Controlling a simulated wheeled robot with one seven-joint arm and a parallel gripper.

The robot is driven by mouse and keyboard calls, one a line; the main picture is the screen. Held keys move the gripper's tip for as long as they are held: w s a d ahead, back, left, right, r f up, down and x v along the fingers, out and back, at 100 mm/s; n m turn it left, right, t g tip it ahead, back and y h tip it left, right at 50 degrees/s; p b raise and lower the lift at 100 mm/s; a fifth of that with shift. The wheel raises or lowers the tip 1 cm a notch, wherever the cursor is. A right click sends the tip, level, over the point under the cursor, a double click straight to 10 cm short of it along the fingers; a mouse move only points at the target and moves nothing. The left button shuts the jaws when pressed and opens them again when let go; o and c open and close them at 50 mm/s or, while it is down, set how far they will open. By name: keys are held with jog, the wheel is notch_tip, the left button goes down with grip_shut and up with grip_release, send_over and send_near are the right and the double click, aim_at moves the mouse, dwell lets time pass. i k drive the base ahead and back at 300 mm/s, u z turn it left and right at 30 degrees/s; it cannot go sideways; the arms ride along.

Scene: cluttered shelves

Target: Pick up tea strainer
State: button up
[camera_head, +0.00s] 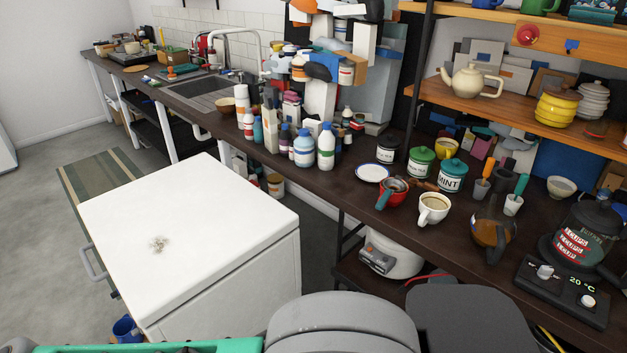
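I cannot pick out the tea strainer for certain. A small red, round, cup-like thing with a grey inside and a teal handle (393,190) stands on the dark counter (345,190); it may be the strainer or have it resting in it, but it is too small to tell. A white mug (433,209) with a pale drink stands just right of it. A brown glass pot (490,238) stands further right. My gripper is not in view; only grey and green parts of my own body show along the bottom edge.
A white plate (373,172), a green-lidded jar (420,161) and a mint jar (452,176) stand close behind. Several bottles crowd the counter to the left. A kettle on a base (579,245) stands right. A white-topped cabinet (200,215) stands left, nearly bare.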

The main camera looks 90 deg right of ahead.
aim_at(397, 182)
jog(key=u, duration=0.4)
jog(key=k, duration=1.1)
jog(key=z, duration=0.35)
